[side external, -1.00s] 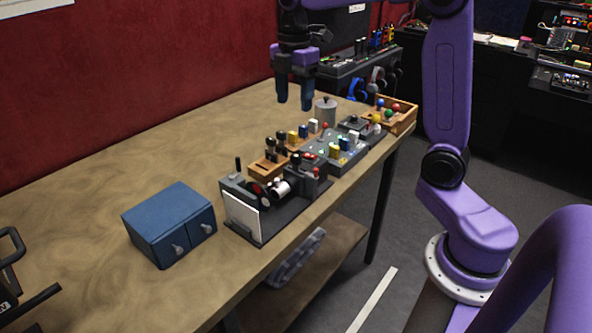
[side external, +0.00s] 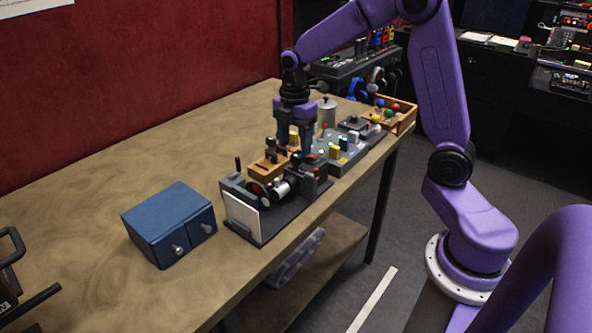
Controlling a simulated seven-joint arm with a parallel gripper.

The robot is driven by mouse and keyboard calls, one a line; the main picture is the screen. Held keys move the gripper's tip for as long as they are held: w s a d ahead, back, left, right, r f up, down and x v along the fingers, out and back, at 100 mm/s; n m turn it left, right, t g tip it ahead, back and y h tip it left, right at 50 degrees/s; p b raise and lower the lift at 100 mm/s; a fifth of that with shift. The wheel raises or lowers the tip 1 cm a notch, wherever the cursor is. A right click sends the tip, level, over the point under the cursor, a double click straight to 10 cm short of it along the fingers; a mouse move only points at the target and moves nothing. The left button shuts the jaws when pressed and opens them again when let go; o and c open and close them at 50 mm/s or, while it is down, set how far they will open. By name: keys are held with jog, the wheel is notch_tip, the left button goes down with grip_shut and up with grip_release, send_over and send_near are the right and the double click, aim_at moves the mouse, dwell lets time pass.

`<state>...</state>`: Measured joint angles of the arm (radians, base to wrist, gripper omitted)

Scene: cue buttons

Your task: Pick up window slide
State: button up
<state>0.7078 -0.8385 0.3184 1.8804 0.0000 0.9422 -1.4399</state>
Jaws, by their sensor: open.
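My gripper (side external: 296,142) points down among the small devices on the wooden table. It is open, with its fingers low around or just in front of a small yellow block (side external: 294,134); I cannot tell if they touch it. I cannot tell for sure which part is the window slide. A flat white panel (side external: 241,215) stands upright at the front left of a dark device tray (side external: 268,229), well to the left of my gripper.
A blue two-drawer box (side external: 170,222) stands left of the tray. The left and back of the table (side external: 130,165) are clear.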

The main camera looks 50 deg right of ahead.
aim_at(296, 155)
jog(key=f, duration=0.5)
jog(key=shift+w+d, duration=0.1)
jog(key=shift+d, duration=0.2)
jog(key=c, duration=1.1)
